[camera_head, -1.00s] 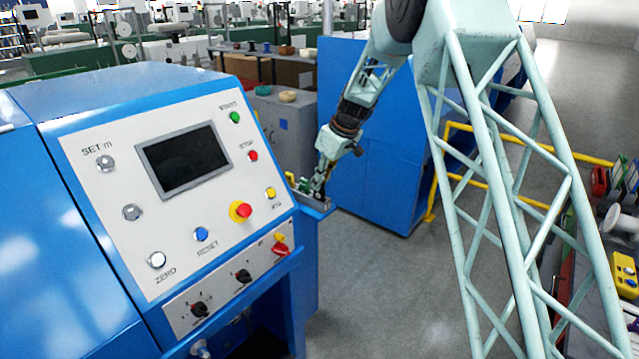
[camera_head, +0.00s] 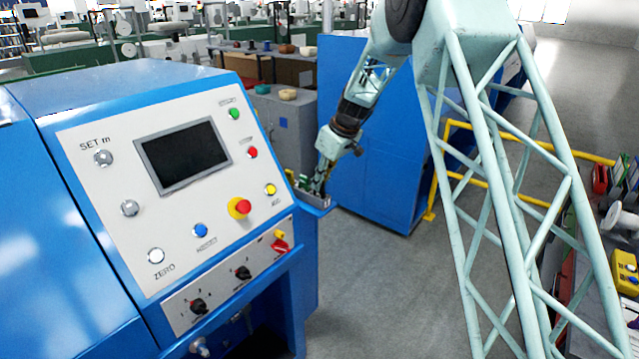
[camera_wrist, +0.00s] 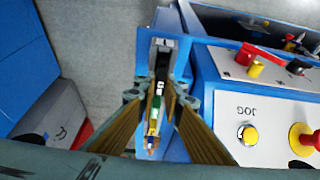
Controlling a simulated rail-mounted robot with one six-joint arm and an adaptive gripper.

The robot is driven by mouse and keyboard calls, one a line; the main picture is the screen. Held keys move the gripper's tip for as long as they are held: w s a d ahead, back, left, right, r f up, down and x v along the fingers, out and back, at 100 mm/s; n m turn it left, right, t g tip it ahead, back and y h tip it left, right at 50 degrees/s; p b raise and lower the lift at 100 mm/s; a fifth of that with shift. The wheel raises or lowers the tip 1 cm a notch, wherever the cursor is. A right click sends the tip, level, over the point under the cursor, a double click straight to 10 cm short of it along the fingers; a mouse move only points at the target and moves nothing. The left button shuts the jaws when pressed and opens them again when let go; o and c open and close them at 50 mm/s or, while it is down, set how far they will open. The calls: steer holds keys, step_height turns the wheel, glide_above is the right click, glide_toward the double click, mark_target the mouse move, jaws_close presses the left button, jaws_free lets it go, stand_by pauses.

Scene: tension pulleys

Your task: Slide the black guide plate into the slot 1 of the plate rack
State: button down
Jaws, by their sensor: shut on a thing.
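In the head view my gripper (camera_head: 319,188) points down at the grey plate rack (camera_head: 319,203), which sits on a small blue ledge at the end of the console. In the wrist view my gripper's tan fingers (camera_wrist: 160,92) straddle the rack (camera_wrist: 166,50) closely. A dark thin plate, which looks like the black guide plate (camera_wrist: 162,62), runs along the rack's middle and between the fingertips. Coloured plate edges, white, green and yellow (camera_wrist: 153,120), line up below it. The fingers and the small scale hide the slot and the plate's lower edge.
The blue console (camera_head: 190,200) with its buttons stands close beside the rack; its panel (camera_wrist: 245,100) also shows right of the fingers. A blue cabinet (camera_head: 370,150) and yellow rails (camera_head: 432,190) stand behind. Grey floor (camera_head: 370,290) is clear in front.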

steer(key=shift+f+b, duration=0.4)
steer(key=shift+b, duration=0.2)
steer(key=c, duration=2.6)
jaws_free()
steer(key=shift+c, duration=0.2)
steer(key=shift+r, duration=0.1)
steer(key=v, duration=1.1)
steer(key=shift+d+r, duration=0.2)
steer(key=shift+r, duration=0.15)
steer(key=shift+s, duration=0.1)
